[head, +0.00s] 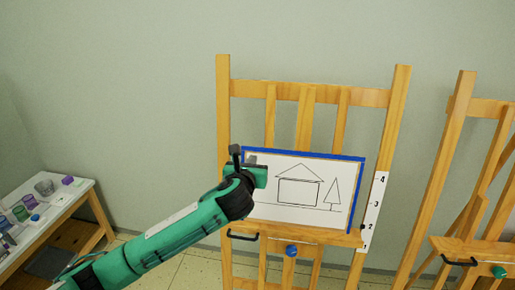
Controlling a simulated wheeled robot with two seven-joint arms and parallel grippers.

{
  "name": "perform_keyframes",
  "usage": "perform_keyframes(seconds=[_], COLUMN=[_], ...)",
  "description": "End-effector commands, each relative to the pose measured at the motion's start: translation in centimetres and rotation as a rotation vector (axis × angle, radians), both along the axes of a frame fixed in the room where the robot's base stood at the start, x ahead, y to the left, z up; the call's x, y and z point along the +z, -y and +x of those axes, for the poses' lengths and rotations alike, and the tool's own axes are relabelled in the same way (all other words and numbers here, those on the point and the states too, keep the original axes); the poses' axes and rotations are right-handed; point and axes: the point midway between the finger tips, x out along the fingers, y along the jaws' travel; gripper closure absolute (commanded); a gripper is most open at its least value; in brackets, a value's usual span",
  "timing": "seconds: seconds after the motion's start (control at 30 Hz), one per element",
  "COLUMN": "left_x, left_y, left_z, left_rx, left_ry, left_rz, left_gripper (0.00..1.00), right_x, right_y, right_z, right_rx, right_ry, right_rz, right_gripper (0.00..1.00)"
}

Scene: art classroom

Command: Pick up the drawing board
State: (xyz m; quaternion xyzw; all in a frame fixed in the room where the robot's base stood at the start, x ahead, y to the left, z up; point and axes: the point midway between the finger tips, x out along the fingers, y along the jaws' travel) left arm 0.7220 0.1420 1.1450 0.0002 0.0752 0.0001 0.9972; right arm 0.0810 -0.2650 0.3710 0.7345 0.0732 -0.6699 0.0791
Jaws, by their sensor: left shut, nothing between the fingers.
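The drawing board (345,172) is a white panel with a blue edge along its top and sides. It shows a line drawing of a house and a tree, and rests on the ledge of the wooden easel (223,110), slightly tilted. My left gripper (262,177) is shut with nothing between its fingers. In the head view it overlaps the board's upper left part and hides some of it; whether it touches the board I cannot tell. My right gripper is not in view.
A second wooden easel (452,140) stands close at the right. A white-topped table (75,197) with several paint jars and cups stands at the left. The easel has a blue knob (291,251), a black handle (243,237) and a numbered white strip (375,205). A plain wall is behind.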

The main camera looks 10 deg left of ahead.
Motion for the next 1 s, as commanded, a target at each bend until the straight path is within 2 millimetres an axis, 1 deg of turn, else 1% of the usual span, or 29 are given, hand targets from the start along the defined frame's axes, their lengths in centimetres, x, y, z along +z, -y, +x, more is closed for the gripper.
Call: perform_keyframes(seconds=[0.03, 0.1, 0.3, 0.5, 0.6, 0.73, 0.83, 1.0], left_x=[0.3, 0.3, 0.3, 0.2, 0.2, -0.7, -1.3, -1.7], left_y=[0.0, 0.0, 0.0, 0.0, 0.0, 0.0, 0.0, 0.0], left_z=[1.0, 2.2, 5.5, 8.4, 9.4, 9.3, 9.3, 9.3], left_rx=[0.002, 0.002, 0.002, 0.001, 0.001, 0.0, 0.0, 0.0], left_ry=[0.0, 0.0, 0.0, 0.0, 0.0, -0.002, -0.001, -0.002], left_rz=[-0.001, -0.001, -0.001, -0.001, -0.001, 0.0, 0.001, 0.0], left_gripper=[1.0, 1.0, 1.0, 1.0, 1.0, 1.0, 1.0, 1.0], right_x=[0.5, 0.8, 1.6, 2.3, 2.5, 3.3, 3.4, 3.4], right_y=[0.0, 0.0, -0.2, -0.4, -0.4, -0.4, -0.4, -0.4], right_z=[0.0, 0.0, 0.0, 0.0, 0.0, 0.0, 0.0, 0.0], right_rx=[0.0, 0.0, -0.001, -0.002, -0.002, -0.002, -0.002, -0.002], right_ry=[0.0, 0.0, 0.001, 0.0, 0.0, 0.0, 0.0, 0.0], right_rz=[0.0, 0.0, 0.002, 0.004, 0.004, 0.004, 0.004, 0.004], right_gripper=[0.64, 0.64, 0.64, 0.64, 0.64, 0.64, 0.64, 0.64])
